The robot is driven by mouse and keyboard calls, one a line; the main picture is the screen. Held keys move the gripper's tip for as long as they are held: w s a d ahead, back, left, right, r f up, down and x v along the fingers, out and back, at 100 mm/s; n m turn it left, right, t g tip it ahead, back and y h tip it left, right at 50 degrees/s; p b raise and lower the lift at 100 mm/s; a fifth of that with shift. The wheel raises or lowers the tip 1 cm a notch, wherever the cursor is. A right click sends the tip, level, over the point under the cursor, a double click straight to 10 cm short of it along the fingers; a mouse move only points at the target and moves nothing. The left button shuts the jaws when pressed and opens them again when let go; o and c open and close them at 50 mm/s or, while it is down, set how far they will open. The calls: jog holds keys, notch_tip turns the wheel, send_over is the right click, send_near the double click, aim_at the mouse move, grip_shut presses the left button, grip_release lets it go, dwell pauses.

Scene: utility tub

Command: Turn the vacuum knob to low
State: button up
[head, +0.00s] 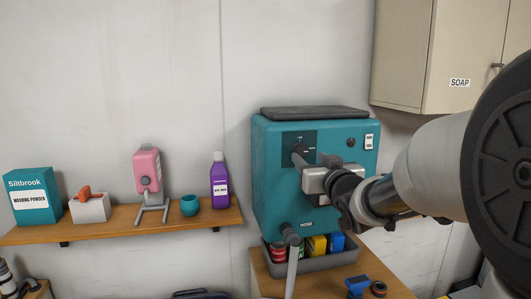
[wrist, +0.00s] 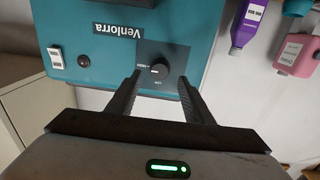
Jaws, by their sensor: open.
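The vacuum is a teal box (head: 275,200) labelled Venlorra in the wrist view (wrist: 170,48). Its round dark knob (wrist: 159,69) sits on a dark square panel (wrist: 163,62) with small labels around it, too small to read surely. The wrist view is turned over relative to the head view. My gripper (wrist: 159,84) is open, its two dark fingers pointing at the panel on either side of the knob. I cannot tell whether they touch it. In the head view my gripper (head: 300,160) reaches the panel from the right and hides part of the knob.
A shelf (head: 120,222) at the left holds a washing powder box (head: 34,195), a pink device (head: 148,170), a teal cup (head: 189,205) and a purple bottle (head: 219,180). A grey tray (head: 315,262) with coloured containers stands below the vacuum. A cabinet (head: 440,55) hangs upper right.

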aim_at(302, 152)
jog(key=shift+w+a, duration=0.2)
jog(key=shift+w, duration=1)
jog(key=shift+w+a, duration=0.15)
jog(key=shift+w, duration=1)
jog(key=c, duration=1)
